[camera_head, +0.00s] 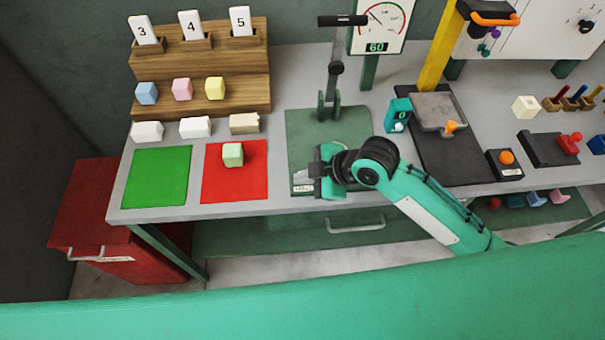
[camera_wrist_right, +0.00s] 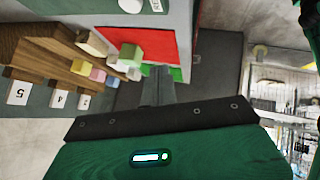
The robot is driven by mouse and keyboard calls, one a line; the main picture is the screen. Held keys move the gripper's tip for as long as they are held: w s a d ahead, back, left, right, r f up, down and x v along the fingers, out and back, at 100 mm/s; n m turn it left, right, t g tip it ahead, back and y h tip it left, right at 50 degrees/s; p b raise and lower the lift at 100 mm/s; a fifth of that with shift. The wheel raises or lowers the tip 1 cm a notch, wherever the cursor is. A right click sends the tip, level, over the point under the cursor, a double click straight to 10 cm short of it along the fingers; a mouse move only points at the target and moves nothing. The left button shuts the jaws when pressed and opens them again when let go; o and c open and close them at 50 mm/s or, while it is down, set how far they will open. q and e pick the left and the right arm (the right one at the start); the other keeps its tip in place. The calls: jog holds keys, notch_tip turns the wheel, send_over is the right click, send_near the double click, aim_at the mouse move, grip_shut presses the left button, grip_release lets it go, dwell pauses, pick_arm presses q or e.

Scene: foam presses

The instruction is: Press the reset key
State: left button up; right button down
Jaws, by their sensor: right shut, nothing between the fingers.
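My right gripper (camera_head: 302,174) is shut and empty, low over the front left corner of the green base plate (camera_head: 300,125) of the lever press. In the right wrist view its closed grey fingers (camera_wrist_right: 159,80) point towards the red mat. In the right wrist view a round white key (camera_wrist_right: 131,5) sits beside a white label (camera_wrist_right: 156,5) at the top edge, apart from the fingers. The label's writing is too small to read. My left gripper is not in view.
A green mat (camera_head: 157,177) and a red mat (camera_head: 220,187) lie to the left, with a pale green foam block (camera_head: 232,154) on the red one. The press lever (camera_head: 335,65) stands behind my gripper. A teal counter (camera_head: 398,116) and an orange button (camera_head: 506,158) are to the right.

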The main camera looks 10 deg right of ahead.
jog(key=w+d+r+n+g, duration=0.1)
jog(key=w+r+n, duration=0.2)
jog(key=w, duration=0.3)
jog(key=shift+w+d+n+y, duration=0.15)
jog(key=shift+d+n+y, duration=0.15)
jog(key=shift+n, duration=0.6)
notch_tip(320, 180, down, 8)
jog(key=b, duration=0.6)
jog(key=shift+f+b, duration=0.35)
jog(key=shift+b, duration=0.05)
dwell(1.1)
jog(key=shift+f, duration=0.4)
